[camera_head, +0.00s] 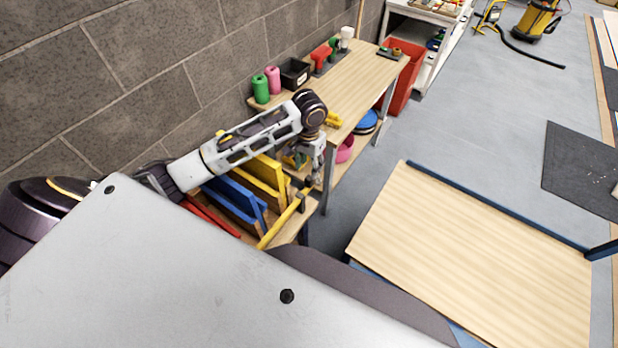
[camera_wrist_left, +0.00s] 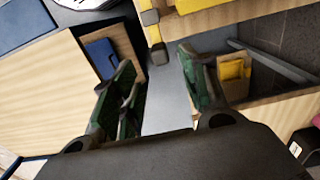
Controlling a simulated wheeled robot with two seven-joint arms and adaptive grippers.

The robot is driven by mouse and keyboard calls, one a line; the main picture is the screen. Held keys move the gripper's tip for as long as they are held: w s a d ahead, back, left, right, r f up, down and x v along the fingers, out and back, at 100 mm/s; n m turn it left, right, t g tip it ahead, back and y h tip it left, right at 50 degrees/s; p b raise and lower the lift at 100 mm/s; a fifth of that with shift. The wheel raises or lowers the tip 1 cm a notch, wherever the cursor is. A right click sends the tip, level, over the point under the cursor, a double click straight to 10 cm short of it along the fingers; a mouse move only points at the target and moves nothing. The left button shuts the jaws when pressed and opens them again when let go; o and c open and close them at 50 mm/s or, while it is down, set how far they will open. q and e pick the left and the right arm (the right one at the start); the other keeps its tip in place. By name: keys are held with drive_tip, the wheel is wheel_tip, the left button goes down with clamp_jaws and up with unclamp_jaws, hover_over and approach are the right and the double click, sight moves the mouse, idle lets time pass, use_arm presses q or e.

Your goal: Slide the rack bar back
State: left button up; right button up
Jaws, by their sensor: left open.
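The rack (camera_head: 282,238) stands low beside the wall, with blue, yellow and red panels upright in it. A yellow rack bar (camera_head: 280,222) runs slantwise along its open front. My left gripper (camera_head: 314,180) hangs at the bar's far end, pointing down. In the left wrist view the gripper (camera_wrist_left: 160,85) has its two dark green-padded fingers apart, with grey floor between them. I see no contact between fingers and bar. My right gripper is in neither view.
A wooden workbench (camera_head: 362,75) with green and pink spools (camera_head: 261,88) and a black bin (camera_head: 294,73) stands beyond the rack. A low wooden-topped table (camera_head: 470,255) is at the right. Grey floor (camera_head: 440,125) lies open between them. A block wall (camera_head: 150,70) bounds the left.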

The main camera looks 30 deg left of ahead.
sight(309, 177)
use_arm(q)
drive_tip(key=shift+f+p, duration=0.4)
drive_tip(key=shift+f, duration=3.6)
drive_tip(key=shift+c, duration=0.4)
clamp_jaws()
